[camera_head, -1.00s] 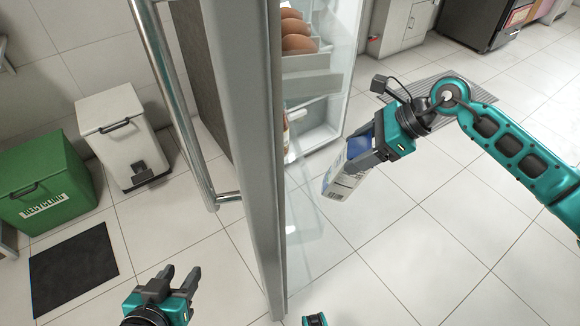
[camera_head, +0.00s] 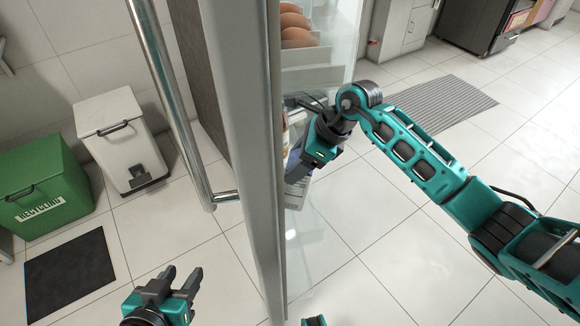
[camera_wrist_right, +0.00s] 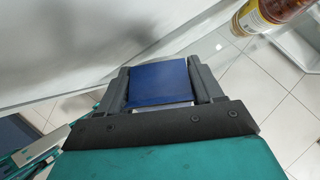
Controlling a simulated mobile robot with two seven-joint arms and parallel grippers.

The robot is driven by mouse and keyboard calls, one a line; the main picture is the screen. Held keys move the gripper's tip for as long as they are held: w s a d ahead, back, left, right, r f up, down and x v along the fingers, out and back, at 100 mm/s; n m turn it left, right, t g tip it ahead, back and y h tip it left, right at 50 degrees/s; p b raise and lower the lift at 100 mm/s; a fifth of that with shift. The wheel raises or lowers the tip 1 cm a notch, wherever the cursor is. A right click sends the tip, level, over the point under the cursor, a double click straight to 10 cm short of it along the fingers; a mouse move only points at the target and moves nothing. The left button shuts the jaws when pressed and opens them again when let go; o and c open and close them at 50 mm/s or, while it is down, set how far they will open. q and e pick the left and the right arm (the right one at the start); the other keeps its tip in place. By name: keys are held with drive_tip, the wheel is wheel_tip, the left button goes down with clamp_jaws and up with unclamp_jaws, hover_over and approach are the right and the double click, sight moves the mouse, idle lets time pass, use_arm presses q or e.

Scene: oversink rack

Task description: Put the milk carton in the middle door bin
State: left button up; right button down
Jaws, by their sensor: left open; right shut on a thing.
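My right gripper (camera_head: 297,166) is shut on the milk carton (camera_head: 301,188), beside the inner side of the open fridge door. The door's edge and my gripper hide much of the carton. In the right wrist view the carton's blue top (camera_wrist_right: 160,82) sits between the two fingers (camera_wrist_right: 160,85). The fridge door (camera_head: 243,150) stands open, edge-on to the head camera. Its bins are mostly hidden; a clear bin surface shows faintly below the carton. My left gripper (camera_head: 182,284) is open and empty, low on the outer side of the door.
A bottle with an amber body and label (camera_wrist_right: 270,14) is near the carton in the right wrist view. Eggs (camera_head: 294,30) lie in an upper door holder. A white bin (camera_head: 121,140) and a green recycling bin (camera_head: 42,188) stand at left. Floor at right is open.

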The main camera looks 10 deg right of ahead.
sight(295, 195)
drive_tip(key=shift+w+a+r+h, duration=0.15)
drive_tip(key=shift+a+h, duration=0.1)
drive_tip(key=shift+a, duration=0.15)
drive_tip(key=shift+w+a+r+h, duration=0.15)
drive_tip(key=shift+a+h, duration=0.1)
drive_tip(key=shift+a, duration=0.1)
wheel_tip(295, 195, down, 2)
drive_tip(key=shift+f+g+h+b, duration=0.2)
drive_tip(key=shift+g+h+b, duration=0.1)
drive_tip(key=shift+b, duration=0.15)
drive_tip(key=shift+f, duration=0.3)
drive_tip(key=shift+c, duration=0.8)
unclamp_jaws()
drive_tip(key=shift+f, duration=0.1)
